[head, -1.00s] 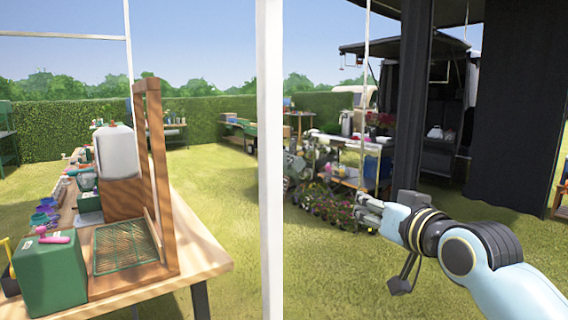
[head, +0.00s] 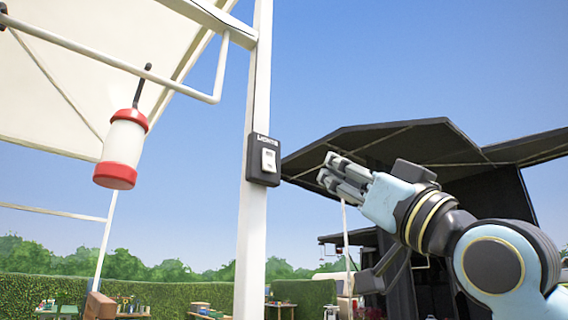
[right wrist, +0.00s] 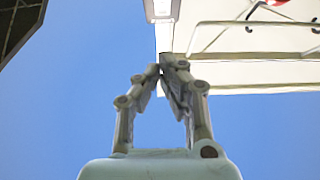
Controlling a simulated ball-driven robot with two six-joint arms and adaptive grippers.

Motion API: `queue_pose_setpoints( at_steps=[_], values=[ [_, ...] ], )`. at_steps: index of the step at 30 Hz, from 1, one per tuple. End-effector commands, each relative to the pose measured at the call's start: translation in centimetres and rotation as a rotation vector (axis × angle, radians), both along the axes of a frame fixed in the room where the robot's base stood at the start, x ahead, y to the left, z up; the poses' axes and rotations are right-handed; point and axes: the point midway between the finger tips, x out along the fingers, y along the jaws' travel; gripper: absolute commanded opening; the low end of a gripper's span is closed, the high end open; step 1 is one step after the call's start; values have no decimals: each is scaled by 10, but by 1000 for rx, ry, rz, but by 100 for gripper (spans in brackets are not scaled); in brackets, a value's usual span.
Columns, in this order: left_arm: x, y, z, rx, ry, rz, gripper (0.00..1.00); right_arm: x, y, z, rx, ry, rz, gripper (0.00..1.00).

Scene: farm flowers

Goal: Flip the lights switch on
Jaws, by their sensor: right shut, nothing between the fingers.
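The lights switch (head: 268,160) is a white rocker in a black box marked "LIGHTS", fixed to a white upright post (head: 250,235). My right gripper (head: 328,172) is to the right of the switch in the head view, its fingers shut and empty, pointing toward the post. They look apart from the switch. In the right wrist view the right gripper (right wrist: 165,70) has its fingertips together, just below a pale switch box (right wrist: 161,10) at the top edge. The rocker's position is too small to tell. My left gripper is not in view.
A red and white lantern (head: 122,150) hangs left of the post under a white canopy (head: 60,90). A dark awning (head: 400,150) stands behind my right arm. Open sky lies around the switch.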

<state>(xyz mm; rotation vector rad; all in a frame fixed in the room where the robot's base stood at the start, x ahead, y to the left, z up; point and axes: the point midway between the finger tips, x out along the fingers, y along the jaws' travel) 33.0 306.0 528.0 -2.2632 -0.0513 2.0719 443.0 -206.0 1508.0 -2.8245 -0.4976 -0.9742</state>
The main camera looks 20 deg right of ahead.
Motion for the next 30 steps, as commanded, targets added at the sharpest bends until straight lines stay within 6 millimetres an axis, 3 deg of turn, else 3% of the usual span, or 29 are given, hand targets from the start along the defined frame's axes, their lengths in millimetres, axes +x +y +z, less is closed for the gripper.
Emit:
queue_pose_setpoints(
  at_steps=[8,20,24,30],
  values=[
    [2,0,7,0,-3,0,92,14,4,14,6,0,2,0],
    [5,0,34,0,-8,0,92,76,28,66,2,2,2,0],
    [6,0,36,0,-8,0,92,96,35,60,2,5,2,0],
    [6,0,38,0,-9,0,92,110,40,57,1,1,0,0]
  ],
)
